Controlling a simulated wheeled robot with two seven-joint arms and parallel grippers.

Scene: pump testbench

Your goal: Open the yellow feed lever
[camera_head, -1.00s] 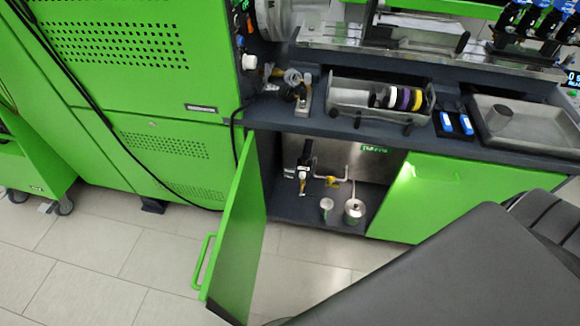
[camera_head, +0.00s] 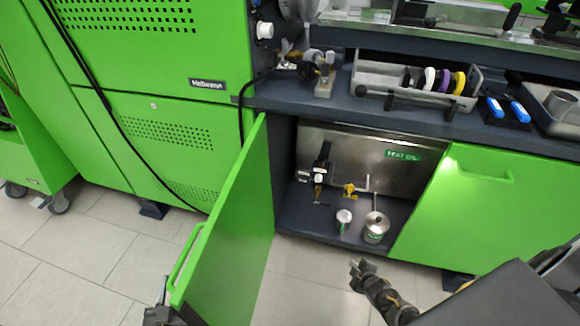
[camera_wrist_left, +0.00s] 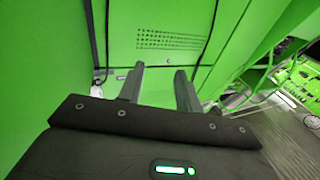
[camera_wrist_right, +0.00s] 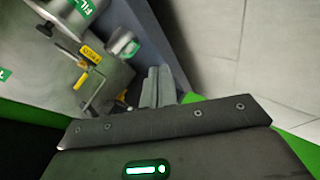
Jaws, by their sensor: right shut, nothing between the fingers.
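The yellow feed lever (camera_head: 350,190) sits on pipework at the back of the open lower cabinet, in front of a metal tank (camera_head: 340,145). In the right wrist view a yellow part with dark lettering (camera_wrist_right: 91,54) shows on the pipework, left of my fingers. My right gripper (camera_head: 361,270) is shut and empty, in front of the cabinet opening and apart from the lever; its closed fingers show in the right wrist view (camera_wrist_right: 157,84).
The green cabinet door (camera_head: 225,235) stands open, its handle (camera_head: 185,262) facing left. A small cup (camera_head: 344,217) and a round metal can (camera_head: 376,228) stand on the cabinet floor. A black valve (camera_head: 321,168) is left of the lever. A closed green panel (camera_head: 485,205) is at right.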

